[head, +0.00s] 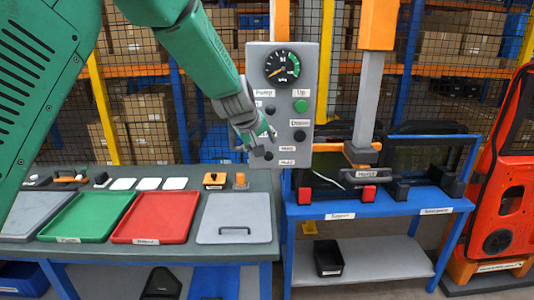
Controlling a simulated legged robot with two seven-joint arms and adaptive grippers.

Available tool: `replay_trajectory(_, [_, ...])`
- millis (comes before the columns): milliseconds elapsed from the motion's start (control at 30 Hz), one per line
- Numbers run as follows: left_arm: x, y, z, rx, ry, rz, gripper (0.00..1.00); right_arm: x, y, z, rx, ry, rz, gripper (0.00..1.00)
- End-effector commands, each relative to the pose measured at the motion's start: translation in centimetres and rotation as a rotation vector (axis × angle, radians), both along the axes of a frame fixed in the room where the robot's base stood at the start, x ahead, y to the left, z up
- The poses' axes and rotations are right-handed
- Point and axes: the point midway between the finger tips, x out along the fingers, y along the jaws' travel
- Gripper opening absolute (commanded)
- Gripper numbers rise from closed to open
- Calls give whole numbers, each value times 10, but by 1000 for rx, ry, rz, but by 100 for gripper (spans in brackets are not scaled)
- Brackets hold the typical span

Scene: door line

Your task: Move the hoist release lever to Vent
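The grey hoist control panel (305,110) stands upright in the middle of the head view. It carries a round gauge (282,66), a green button (301,105) labelled Up, and a dark button (300,135) below it. A small dark knob (268,156) shows at the panel's lower left, beside two small labels I cannot read surely; I cannot tell if it is the release lever's end. My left gripper (259,143) is in front of the panel's lower left, close to this knob, and hides part of the panel. Its finger gap and any contact are unclear. My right gripper is out of view.
An orange and grey hoist column (368,100) hangs right of the panel above a blue bench (400,204) holding dark-framed parts. A left bench has a green tray (87,215), a red tray (152,217) and a grey lid (234,220). An orange door (505,165) stands far right.

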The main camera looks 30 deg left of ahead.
Motion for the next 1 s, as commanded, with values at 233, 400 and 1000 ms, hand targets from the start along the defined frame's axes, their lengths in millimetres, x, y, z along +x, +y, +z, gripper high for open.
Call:
replay_trajectory(233, [-22,-2,26,0,1,1,42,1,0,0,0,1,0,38])
replay_trajectory(400, [-26,-2,30,-1,2,1,42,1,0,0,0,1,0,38])
replay_trajectory(1000, [-33,-4,-6,27,39,-16,42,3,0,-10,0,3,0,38])
